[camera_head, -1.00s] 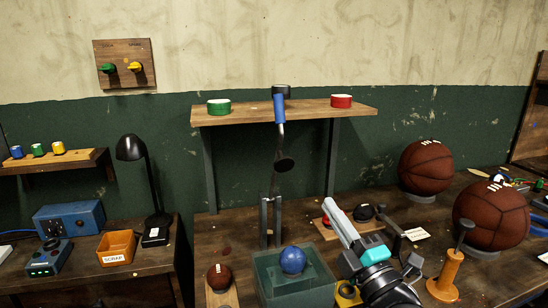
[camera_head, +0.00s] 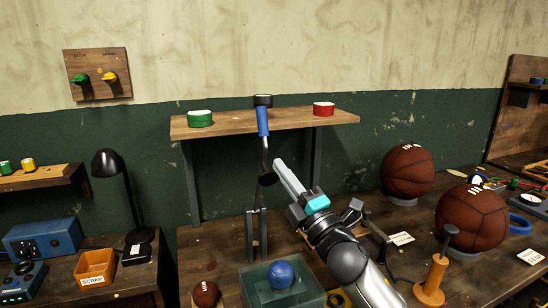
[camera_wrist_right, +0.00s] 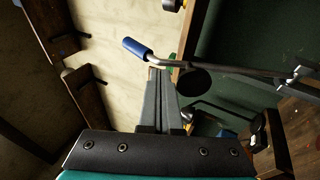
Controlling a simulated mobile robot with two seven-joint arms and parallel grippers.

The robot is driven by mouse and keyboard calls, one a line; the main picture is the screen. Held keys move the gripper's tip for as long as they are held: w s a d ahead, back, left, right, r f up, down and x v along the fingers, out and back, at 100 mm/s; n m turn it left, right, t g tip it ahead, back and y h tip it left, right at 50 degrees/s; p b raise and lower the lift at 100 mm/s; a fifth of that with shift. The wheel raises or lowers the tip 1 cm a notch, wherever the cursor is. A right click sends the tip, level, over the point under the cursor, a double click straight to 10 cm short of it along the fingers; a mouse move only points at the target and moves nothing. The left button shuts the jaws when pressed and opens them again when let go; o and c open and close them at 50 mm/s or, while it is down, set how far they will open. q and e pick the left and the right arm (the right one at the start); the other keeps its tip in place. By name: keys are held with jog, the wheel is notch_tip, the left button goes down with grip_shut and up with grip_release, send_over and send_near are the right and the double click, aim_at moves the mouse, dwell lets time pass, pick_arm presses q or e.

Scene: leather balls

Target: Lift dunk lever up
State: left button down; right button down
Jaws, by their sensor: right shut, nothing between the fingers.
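The dunk lever (camera_head: 265,150) is a metal rod with a blue grip (camera_head: 262,121) at its upper end and a black disc partway down. It stands steeply up from a metal bracket (camera_head: 256,235) and passes in front of the wooden shelf. My right gripper (camera_head: 280,166) is shut and empty, its fingertips just right of the rod near the black disc. In the right wrist view the blue grip (camera_wrist_right: 135,47) and black disc (camera_wrist_right: 190,82) lie just beyond the shut fingers (camera_wrist_right: 156,85). I cannot tell whether the fingers touch the lever. My left gripper is not in view.
The shelf (camera_head: 225,127) carries a green ring (camera_head: 200,118) and a red ring (camera_head: 323,109). A translucent green bin (camera_head: 262,290) with a blue ball (camera_head: 281,274) stands below the lever. Large leather balls (camera_head: 407,171) and an orange-handled tool (camera_head: 431,280) stand to the right.

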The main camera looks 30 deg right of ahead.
aim_at(267, 149)
jog(key=x, duration=0.3)
jog(key=shift+w+r, duration=0.1)
jog(key=shift+w, duration=0.25)
jog(key=shift+p, duration=0.3)
jog(key=shift+w+r+p, duration=0.1)
jog(key=shift+r+p, duration=0.2)
jog(key=shift+p, duration=0.15)
jog(key=w+p, duration=0.1)
jog(key=p, duration=0.2)
jog(key=w+r+g+p, duration=0.1)
jog(key=p, duration=0.1)
jog(key=shift+w+d+r+p, duration=0.2)
jog(key=shift+d+r+p, duration=0.05)
jog(key=shift+d+p, duration=0.15)
jog(key=shift+w+d+r+m+g+p, duration=0.1)
jog(key=shift+m+g+p, duration=0.2)
jog(key=shift+p, duration=0.1)
jog(key=shift+r, duration=0.1)
